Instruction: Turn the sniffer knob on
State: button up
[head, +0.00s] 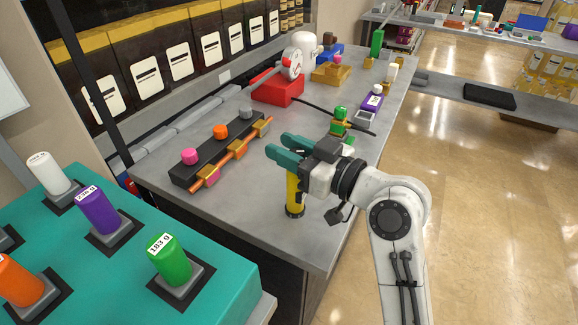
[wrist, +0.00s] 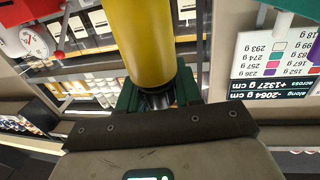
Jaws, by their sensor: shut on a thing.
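A yellow cylinder (head: 295,190) with a dark lower end hangs or stands upright below my gripper (head: 280,147), over the front part of the grey bench. I cannot tell whether its lower end touches the bench. My gripper's teal fingers are shut on its upper end. In the wrist view, the yellow cylinder (wrist: 152,45) fills the top middle, and its narrow dark and silver end sits between the fingers of my gripper (wrist: 157,98). No label marks which part is the sniffer knob.
A black block with pink (head: 190,156), orange (head: 221,131) and grey (head: 246,113) knobs lies left of my gripper on the bench (head: 270,225). A red box (head: 277,88) with a gauge (head: 292,64) stands behind. A green-topped part (head: 341,118) is close behind my gripper. A teal stand (head: 215,292) holds coloured weights.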

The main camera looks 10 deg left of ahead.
jog(key=shift+s+n+g+b, duration=0.3)
jog(key=shift+n+g+b, duration=1.5)
jog(key=shift+g, duration=1.15)
jog(key=shift+s+n+g+b, duration=0.3)
jog(key=shift+n+g+b, duration=1.55)
jog(key=shift+g, duration=1.15)
jog(key=shift+s+n+g+b, duration=0.3)
jog(key=shift+n+g+b, duration=1.05)
jog(key=shift+n+g, duration=1.25)
jog(key=shift+f+g+h, duration=0.1)
jog(key=shift+g+h, duration=0.3)
jog(key=shift+g, duration=0.35)
jog(key=o, duration=1)
jog(key=v, duration=1)
jog(key=shift+d, duration=0.4)
